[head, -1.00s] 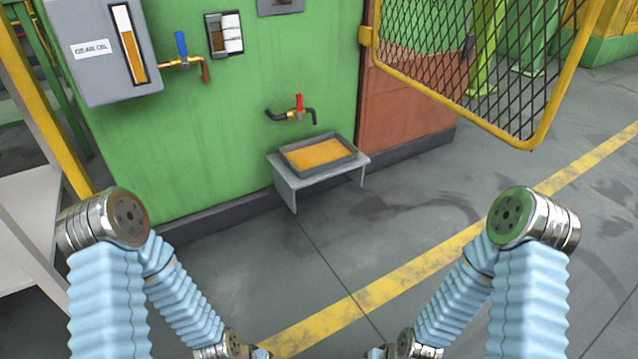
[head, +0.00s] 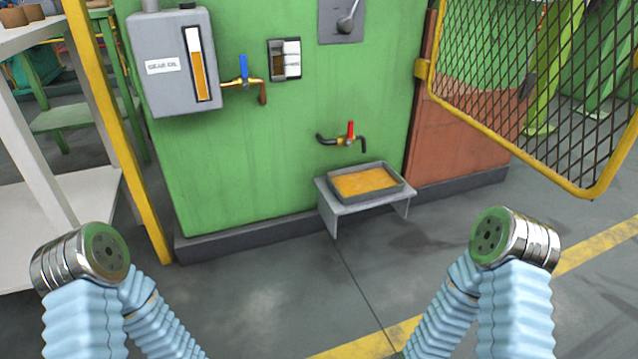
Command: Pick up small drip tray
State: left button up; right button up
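The small drip tray (head: 397,191) is a shallow grey rectangular tray holding amber oil. It sits level on a low grey stand (head: 338,208) against the green machine wall. A drain tap with a red handle (head: 350,131) juts from the wall above the tray. My two arms, in blue sleeves, show at the lower left and lower right of the head view. Both arms are well short of the tray. My grippers are below the bottom edge of the picture, so their state is hidden.
A gear oil tank (head: 170,90) with a blue-handled tap (head: 243,68) hangs on the wall at left. A yellow mesh gate (head: 535,85) stands open at right. A white shelf (head: 70,210) and yellow post (head: 115,130) are at left. Floor before the stand is clear.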

aim_at(368, 181)
jog(key=i+l+u, duration=0.5)
jog(key=l+u, duration=0.2)
jog(key=i+l+u, duration=0.3)
jog(key=l, duration=0.65)
jog(key=i, duration=0.05)
